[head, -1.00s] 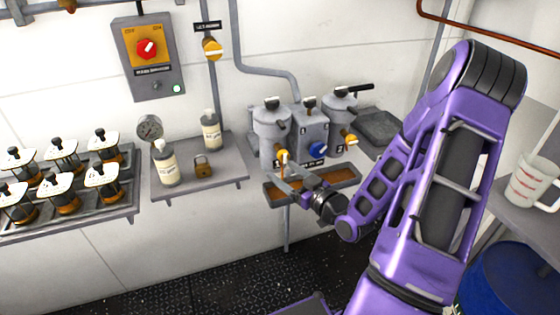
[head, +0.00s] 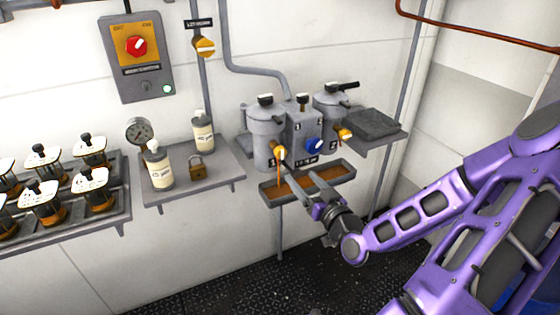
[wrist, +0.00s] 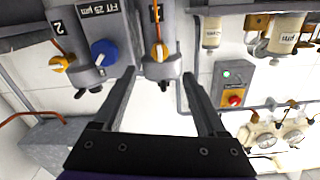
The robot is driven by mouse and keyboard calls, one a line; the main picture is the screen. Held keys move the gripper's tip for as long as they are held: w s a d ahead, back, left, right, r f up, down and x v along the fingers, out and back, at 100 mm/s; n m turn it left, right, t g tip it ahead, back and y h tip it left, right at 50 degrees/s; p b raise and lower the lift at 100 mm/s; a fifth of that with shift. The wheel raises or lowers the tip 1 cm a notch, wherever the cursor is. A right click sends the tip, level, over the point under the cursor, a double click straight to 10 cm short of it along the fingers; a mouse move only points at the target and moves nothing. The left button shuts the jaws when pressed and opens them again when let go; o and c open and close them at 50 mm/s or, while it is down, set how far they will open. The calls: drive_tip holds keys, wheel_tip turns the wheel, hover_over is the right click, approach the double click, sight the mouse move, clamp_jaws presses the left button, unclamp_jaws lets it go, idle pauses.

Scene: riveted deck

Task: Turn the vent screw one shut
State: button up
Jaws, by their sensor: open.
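The twin filter unit on the wall has a grey canister (head: 262,128) marked 1 on the left and another (head: 331,112) marked 2 on the right. A black knob (head: 265,99) tops canister one; it looks like the vent screw, though I read no label on it. A yellow knob (head: 280,152) sits low on canister one, and a thin orange stream runs below it into the tray. My gripper (head: 306,188) is open and empty, just in front of and below canister one. In the upside-down wrist view, the fingers stand either side of that canister (wrist: 160,68), apart from it.
A blue knob (head: 315,146) sits between the canisters, and a second yellow knob (head: 345,134) on canister two. The drip tray (head: 336,177) lies close below my gripper. To the left is a shelf (head: 222,178) with bottles and a padlock. Open floor lies below.

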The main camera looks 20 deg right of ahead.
sight(282, 156)
drive_tip(key=w, duration=1.4)
drive_tip(key=shift+a+b, duration=0.2)
drive_tip(key=shift+b, duration=0.1)
clamp_jaws()
